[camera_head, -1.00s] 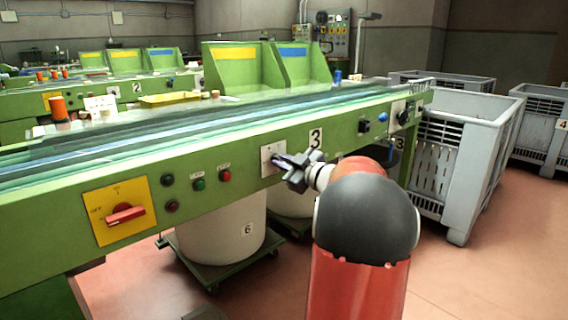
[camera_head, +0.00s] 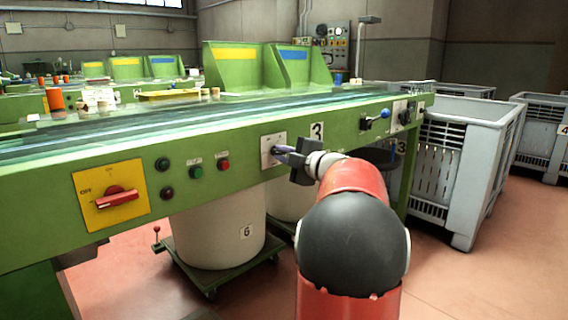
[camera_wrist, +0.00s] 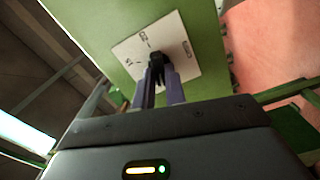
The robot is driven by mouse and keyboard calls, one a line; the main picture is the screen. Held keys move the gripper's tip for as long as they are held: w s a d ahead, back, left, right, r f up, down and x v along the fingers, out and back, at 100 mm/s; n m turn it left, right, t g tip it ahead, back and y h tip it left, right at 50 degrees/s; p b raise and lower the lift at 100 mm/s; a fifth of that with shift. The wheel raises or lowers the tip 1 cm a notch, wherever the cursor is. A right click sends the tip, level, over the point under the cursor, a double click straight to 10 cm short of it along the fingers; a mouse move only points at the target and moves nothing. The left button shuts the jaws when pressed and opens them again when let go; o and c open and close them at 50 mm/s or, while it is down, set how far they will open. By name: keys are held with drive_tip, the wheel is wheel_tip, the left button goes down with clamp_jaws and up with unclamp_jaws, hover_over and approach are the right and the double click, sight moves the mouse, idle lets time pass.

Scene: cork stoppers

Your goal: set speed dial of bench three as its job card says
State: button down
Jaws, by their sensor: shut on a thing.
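The speed dial is on a white square plate (camera_head: 268,151) on the green front of bench three, left of the number 3 sign (camera_head: 317,131). My gripper (camera_head: 284,150) reaches the plate from the right, its fingers at the dial. In the wrist view the plate (camera_wrist: 135,58) carries small dark markings around its middle, too small and turned to read surely. There my gripper (camera_wrist: 160,75) is shut on the black dial knob (camera_wrist: 157,62), which the fingers partly hide. I cannot make out the pointer's direction. I cannot identify a job card.
The red rotary switch (camera_head: 117,199) on its yellow plate and several push buttons (camera_head: 196,172) sit to the left. A blue-knobbed lever (camera_head: 385,113) is to the right. A white bin (camera_head: 218,232) stands below. A grey crate (camera_head: 470,150) is at right.

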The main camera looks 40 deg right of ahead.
drive_tip(key=shift+f+n+b, duration=0.2)
drive_tip(key=shift+n+b, duration=0.7)
drive_tip(key=shift+n, duration=0.7)
drive_tip(key=c, duration=1.4)
unclamp_jaws()
drive_tip(key=shift+r, duration=0.1)
drive_tip(key=shift+c, duration=0.2)
drive_tip(key=shift+s, duration=0.1)
drive_tip(key=s, duration=0.7)
drive_tip(key=shift+s+d, duration=0.3)
drive_tip(key=shift+s, duration=0.05)
